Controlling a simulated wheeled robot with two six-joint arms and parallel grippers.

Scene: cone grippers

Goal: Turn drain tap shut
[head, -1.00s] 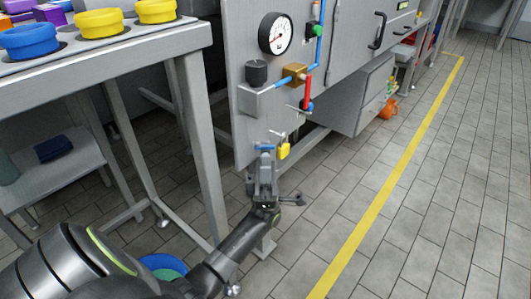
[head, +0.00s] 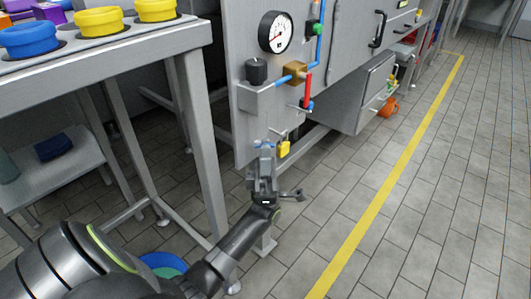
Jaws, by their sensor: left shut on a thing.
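The drain tap's blue handle (head: 262,144) is low on the grey cabinet panel, mostly covered by my left gripper. My left gripper (head: 264,152) points up at the panel's lower edge and is shut on this handle. A small yellow piece (head: 284,149) hangs just right of the jaws, below a short metal stub. The tap's body and the exact handle angle are hidden behind the fingers. My right gripper is not in view.
Above the tap are a red-handled lever (head: 307,92), a brass block (head: 295,72), blue pipe and a dial gauge (head: 275,32). A table (head: 110,50) with blue and yellow rings stands at left. Tiled floor beside the yellow line (head: 390,180) is clear.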

